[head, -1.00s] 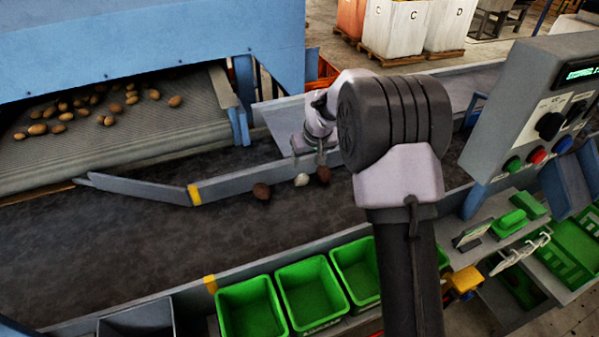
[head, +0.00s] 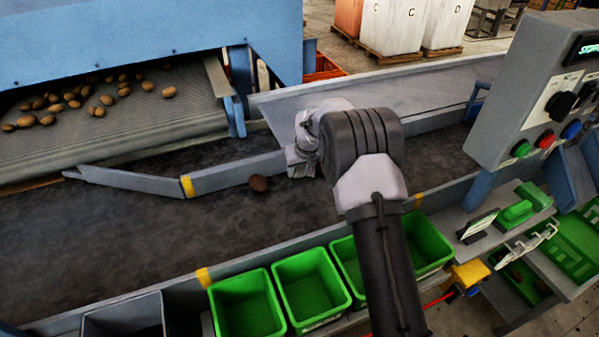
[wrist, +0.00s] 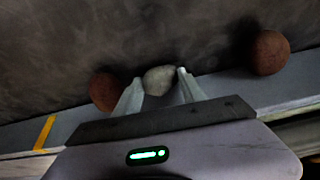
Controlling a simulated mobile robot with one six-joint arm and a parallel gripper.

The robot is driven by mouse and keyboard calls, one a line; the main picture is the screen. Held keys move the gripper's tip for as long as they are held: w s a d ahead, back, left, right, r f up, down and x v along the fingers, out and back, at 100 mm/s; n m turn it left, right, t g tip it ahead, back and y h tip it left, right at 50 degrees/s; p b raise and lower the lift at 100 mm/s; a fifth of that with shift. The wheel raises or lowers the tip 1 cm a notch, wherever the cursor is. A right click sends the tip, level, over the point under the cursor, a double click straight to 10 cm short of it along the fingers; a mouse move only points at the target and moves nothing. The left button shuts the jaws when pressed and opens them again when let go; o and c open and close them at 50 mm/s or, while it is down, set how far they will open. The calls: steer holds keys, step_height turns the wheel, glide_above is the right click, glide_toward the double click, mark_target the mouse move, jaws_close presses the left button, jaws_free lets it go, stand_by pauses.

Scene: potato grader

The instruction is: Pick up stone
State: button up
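The stone (wrist: 159,80) is pale and rounded. In the wrist view it lies on the dark belt (wrist: 95,35) between the two fingers of my gripper (wrist: 160,82). The fingers stand apart on either side of it, with little gap; firm contact does not show. A brown potato (wrist: 104,92) lies close outside the left finger, partly covered by it. Another potato (wrist: 270,52) lies farther off to the right.
Green bins (head: 311,288) line the near side. A control panel (head: 535,95) stands at right. Several potatoes (head: 75,103) lie on the upper conveyor. The belt's left part is clear.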

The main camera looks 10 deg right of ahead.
mark_target(301, 170)
steer(key=c, duration=0.7)
steer(key=shift+r, duration=0.1)
steer(key=r+p, duration=0.1)
steer(key=r, duration=0.1)
steer(key=r+p, duration=0.1)
steer(key=r, duration=0.2)
steer(key=r+p, duration=0.1)
steer(key=r, duration=0.1)
steer(key=shift+s+r+p, duration=0.15)
steer(key=shift+s+p, duration=0.15)
steer(key=shift+p, duration=0.05)
steer(key=s+d, duration=0.2)
steer(key=s, duration=0.7)
steer(key=s+d, duration=0.2)
steer(key=s, duration=0.8)
steer(key=shift+f+b, duration=0.25)
steer(key=shift+b, duration=0.2)
